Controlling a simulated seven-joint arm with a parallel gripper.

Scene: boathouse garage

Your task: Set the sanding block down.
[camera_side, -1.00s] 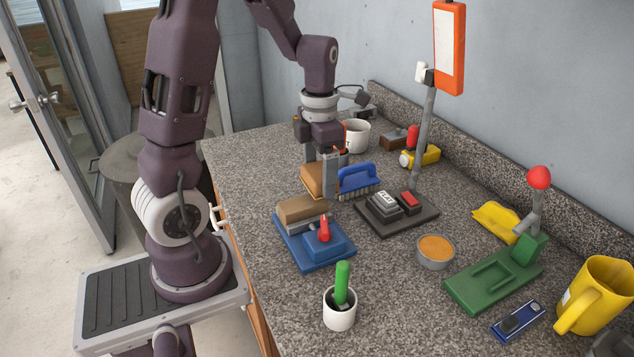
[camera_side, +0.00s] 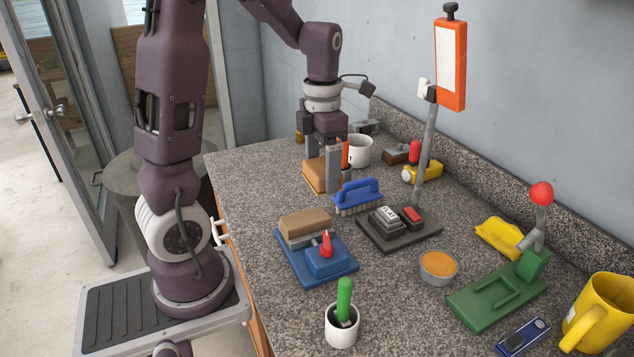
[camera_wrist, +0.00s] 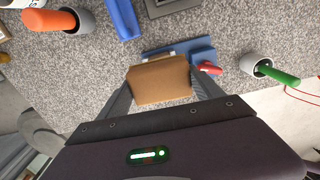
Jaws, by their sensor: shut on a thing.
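The sanding block (camera_wrist: 160,80), brown and box-shaped, sits between the two fingers of my gripper (camera_wrist: 163,95) in the wrist view. My gripper is shut on it. In the side view my gripper (camera_side: 322,172) points down at the back left of the counter, with the block's orange-tan body (camera_side: 314,178) showing low between the fingers, partly hidden by them. The block is close to the granite counter (camera_side: 250,190); I cannot tell whether it touches.
A blue brush (camera_side: 358,195) lies just right and in front of the block. A blue fixture (camera_side: 335,270) carrying a tan block (camera_side: 305,224) stands nearer the front. A white mug (camera_side: 360,151) stands behind. Bare counter lies left of my gripper.

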